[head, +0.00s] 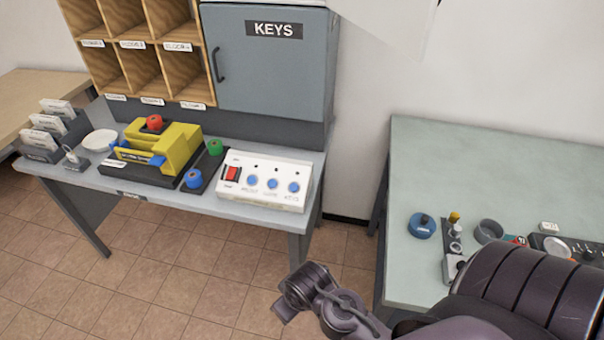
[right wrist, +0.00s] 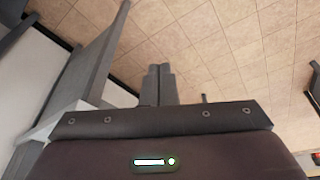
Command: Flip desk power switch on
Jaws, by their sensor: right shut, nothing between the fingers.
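The red power switch (head: 232,173) sits at the left end of a white control box (head: 264,180), which also carries several blue round buttons. The box stands near the front right edge of the grey desk (head: 200,199). I cannot tell the switch's position. My right arm comes in at the lower right of the head view; its fingertips are not clear there. In the right wrist view the right gripper (right wrist: 159,70) is shut and empty, over the tiled floor, apart from the desk. My left gripper is not in view.
A yellow device (head: 178,146), red, green and blue knobs and card holders stand left of the box. A grey KEYS cabinet (head: 266,62) and wooden pigeonholes rise behind. A second table (head: 412,158) with small items stands right. Floor between is clear.

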